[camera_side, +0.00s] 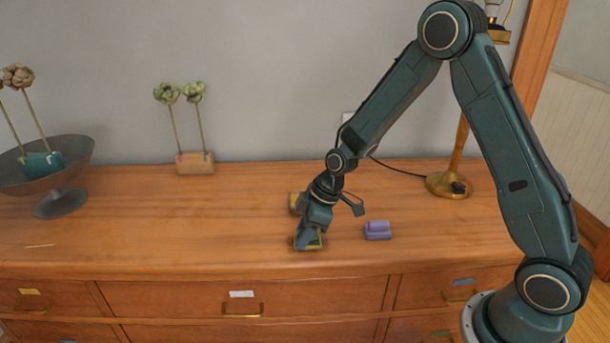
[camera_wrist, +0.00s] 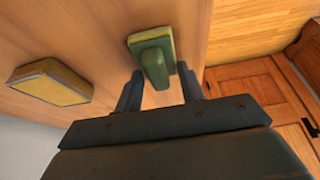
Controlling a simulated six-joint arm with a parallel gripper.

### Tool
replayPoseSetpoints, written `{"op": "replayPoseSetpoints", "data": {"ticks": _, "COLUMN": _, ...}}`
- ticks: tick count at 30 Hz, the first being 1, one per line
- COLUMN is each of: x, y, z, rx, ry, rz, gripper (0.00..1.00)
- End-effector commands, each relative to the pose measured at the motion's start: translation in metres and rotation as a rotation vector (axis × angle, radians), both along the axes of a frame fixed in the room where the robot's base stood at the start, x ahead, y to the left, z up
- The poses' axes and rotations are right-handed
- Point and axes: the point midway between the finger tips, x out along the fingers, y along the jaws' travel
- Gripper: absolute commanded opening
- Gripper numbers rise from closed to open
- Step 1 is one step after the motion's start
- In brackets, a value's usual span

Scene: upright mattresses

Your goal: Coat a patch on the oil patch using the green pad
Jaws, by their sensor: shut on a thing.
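The green pad (camera_wrist: 154,62), a flat block with a raised grip, is at the top middle of the wrist view. In the side view its green edge (camera_side: 314,243) shows low at the dresser top's front edge. My gripper (camera_wrist: 158,88) points down there and is shut on the pad's grip; it also shows in the side view (camera_side: 307,237). A yellowish rim shows along the pad; whether it belongs to the pad or something under it is unclear. I cannot pick out the oil patch with certainty.
A yellow-topped block (camera_wrist: 50,82) lies beside the pad, partly behind my arm in the side view (camera_side: 295,203). A purple pad (camera_side: 378,230) sits to the right. A lamp base (camera_side: 449,186), flower holder (camera_side: 195,163) and dark bowl (camera_side: 45,177) stand farther off.

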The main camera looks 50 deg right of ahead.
Motion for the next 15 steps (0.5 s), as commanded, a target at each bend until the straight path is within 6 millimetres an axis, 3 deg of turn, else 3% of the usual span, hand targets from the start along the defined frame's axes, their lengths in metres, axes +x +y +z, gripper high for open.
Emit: {"op": "replayPoseSetpoints", "data": {"ticks": 15, "x": -0.013, "y": -0.013, "z": 0.000, "rx": 0.000, "ry": 0.000, "rz": -0.002, "gripper": 0.10}}
